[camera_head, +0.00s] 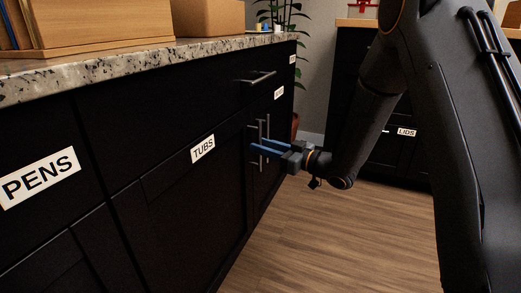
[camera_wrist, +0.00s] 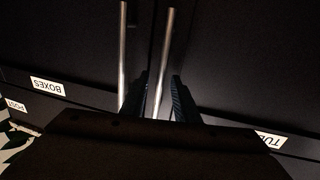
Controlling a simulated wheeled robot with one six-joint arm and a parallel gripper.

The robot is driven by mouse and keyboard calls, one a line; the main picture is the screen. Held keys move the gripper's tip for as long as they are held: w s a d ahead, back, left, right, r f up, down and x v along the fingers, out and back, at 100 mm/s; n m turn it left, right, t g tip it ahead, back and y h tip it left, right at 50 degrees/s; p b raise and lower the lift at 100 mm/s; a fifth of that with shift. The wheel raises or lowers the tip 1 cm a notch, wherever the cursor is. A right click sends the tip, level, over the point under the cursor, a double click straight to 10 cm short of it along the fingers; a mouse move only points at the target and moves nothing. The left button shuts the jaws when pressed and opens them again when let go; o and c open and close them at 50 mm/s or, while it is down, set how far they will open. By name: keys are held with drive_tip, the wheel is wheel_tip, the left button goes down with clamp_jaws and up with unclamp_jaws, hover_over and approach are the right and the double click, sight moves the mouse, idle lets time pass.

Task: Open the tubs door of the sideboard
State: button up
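The tubs door (camera_head: 197,215) is a black panel on the front of the sideboard, under the white TUBS label (camera_head: 203,149); it looks closed. Its bar handle (camera_wrist: 166,50) stands upright beside the handle of the neighbouring door (camera_wrist: 123,50). My gripper (camera_head: 258,145) is at this pair of handles with its blue fingers apart. In the wrist view, my gripper (camera_wrist: 160,82) has one finger on each side of the tubs door handle, with a gap visible around the bar. Contact with the handle cannot be made out. The TUBS label also shows, partly hidden, in the wrist view (camera_wrist: 271,140).
The granite top (camera_head: 130,66) carries wooden boxes (camera_head: 208,18) and a tray. A drawer handle (camera_head: 260,78) sticks out above the doors. A dark cabinet with a LIDS label (camera_head: 406,132) stands at the back right. The wooden floor (camera_head: 330,235) before the sideboard is clear.

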drive_tip(key=shift+w+a, duration=0.35)
drive_tip(key=shift+a, duration=0.25)
clamp_jaws()
drive_tip(key=shift+d, duration=0.1)
